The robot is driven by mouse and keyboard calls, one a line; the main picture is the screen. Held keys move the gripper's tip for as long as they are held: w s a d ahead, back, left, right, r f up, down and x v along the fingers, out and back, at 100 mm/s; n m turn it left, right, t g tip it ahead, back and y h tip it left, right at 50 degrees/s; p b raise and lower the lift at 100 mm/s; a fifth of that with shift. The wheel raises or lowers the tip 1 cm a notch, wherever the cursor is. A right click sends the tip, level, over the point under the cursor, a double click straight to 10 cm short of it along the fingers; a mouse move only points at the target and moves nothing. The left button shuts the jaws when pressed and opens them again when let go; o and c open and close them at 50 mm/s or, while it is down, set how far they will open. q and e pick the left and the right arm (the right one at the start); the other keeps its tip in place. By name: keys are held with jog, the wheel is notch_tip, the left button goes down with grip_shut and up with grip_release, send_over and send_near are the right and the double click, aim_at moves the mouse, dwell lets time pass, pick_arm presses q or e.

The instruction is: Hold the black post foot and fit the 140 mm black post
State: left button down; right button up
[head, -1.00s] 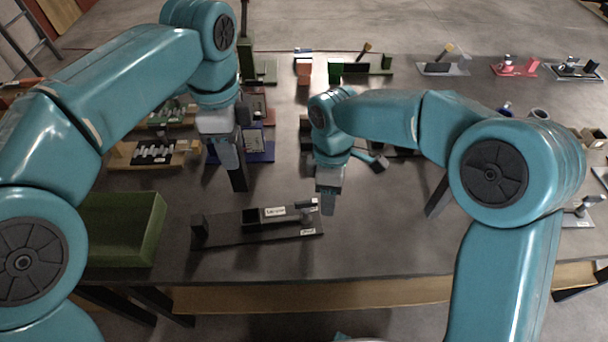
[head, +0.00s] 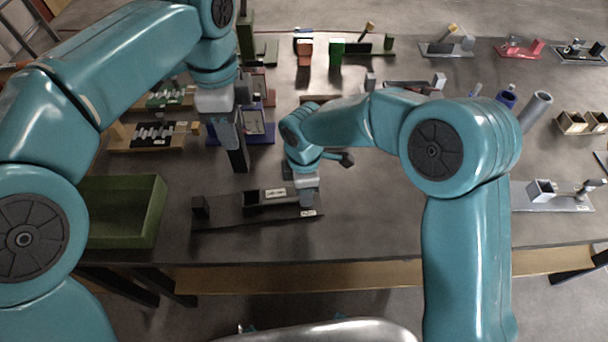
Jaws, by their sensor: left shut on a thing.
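My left gripper (head: 230,135) is shut on the black post (head: 239,161), which hangs upright below the fingers, above the table and behind the black base. The long black base (head: 235,222) lies at the front middle of the table, with a small black block (head: 200,207) upright at its left end and a labelled dark block (head: 265,196) at its middle. I take this base to be the black post foot. My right gripper (head: 306,199) points down at the base's right end, hiding the small part there. I cannot tell whether its fingers are open or touching.
A green tray (head: 158,212) stands left of the base. Wooden racks (head: 150,138) and a blue-framed stand (head: 268,138) are behind it. Coloured stands line the back edge, and a grey stand (head: 555,205) is at the right. The table in front of the base is clear.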

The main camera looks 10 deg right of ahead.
jog(key=shift+w+f, duration=0.15)
jog(key=shift+f, duration=0.3)
jog(key=shift+r, duration=0.1)
jog(key=c, duration=0.3)
pick_arm(q)
jog(key=shift+w, duration=0.1)
pick_arm(e)
grip_shut()
pick_arm(q)
notch_tip(320, 180, down, 17)
jog(key=n, duration=0.1)
jog(key=shift+r+n, duration=0.2)
jog(key=shift+n, duration=0.1)
